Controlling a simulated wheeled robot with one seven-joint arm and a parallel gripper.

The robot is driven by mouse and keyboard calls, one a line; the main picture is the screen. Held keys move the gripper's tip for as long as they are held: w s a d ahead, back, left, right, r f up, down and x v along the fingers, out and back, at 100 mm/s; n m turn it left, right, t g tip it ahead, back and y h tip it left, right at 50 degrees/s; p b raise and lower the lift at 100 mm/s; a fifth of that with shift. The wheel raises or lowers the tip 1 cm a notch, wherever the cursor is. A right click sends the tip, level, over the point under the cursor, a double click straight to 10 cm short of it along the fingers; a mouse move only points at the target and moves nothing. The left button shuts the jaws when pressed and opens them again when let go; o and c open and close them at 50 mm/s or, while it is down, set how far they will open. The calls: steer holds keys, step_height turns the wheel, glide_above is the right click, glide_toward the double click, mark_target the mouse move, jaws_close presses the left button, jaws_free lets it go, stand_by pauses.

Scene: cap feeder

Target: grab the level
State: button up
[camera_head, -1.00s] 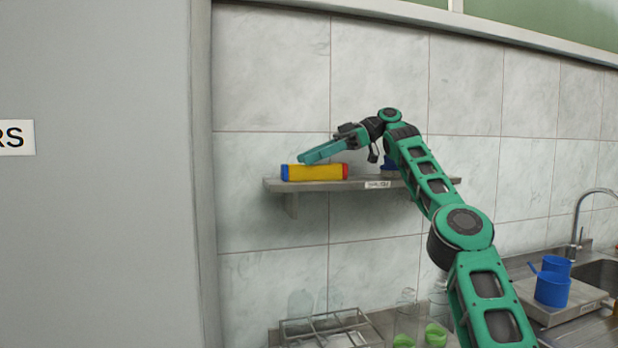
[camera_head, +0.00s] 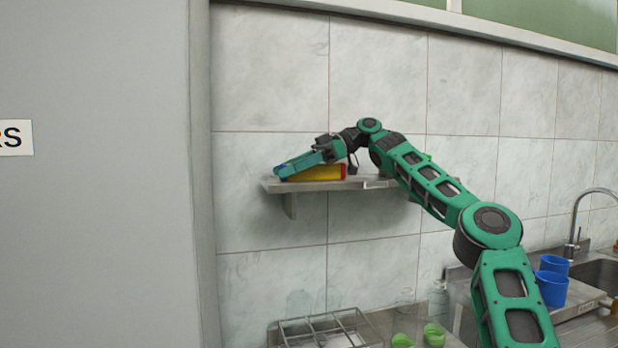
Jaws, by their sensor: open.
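The level is a yellow bar with a red end and a blue end. The level (camera_head: 318,174) lies on a grey wall shelf (camera_head: 330,186), towards the shelf's left side. My gripper (camera_head: 284,170) reaches in from the right and points left and slightly down. Its teal fingers are in front of the level's upper left part and hide much of it. The gripper is open. I cannot tell from this view whether the fingers touch the level or straddle it.
My arm covers the shelf's right part. Below are a metal rack (camera_head: 325,330) and green items (camera_head: 402,340) on a counter. Blue cups (camera_head: 553,288) stand by the sink and tap (camera_head: 573,245) at the right. A grey panel (camera_head: 100,220) fills the left.

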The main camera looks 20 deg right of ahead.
steer(key=shift+c, duration=0.6)
jaws_close()
steer(key=shift+r, duration=0.1)
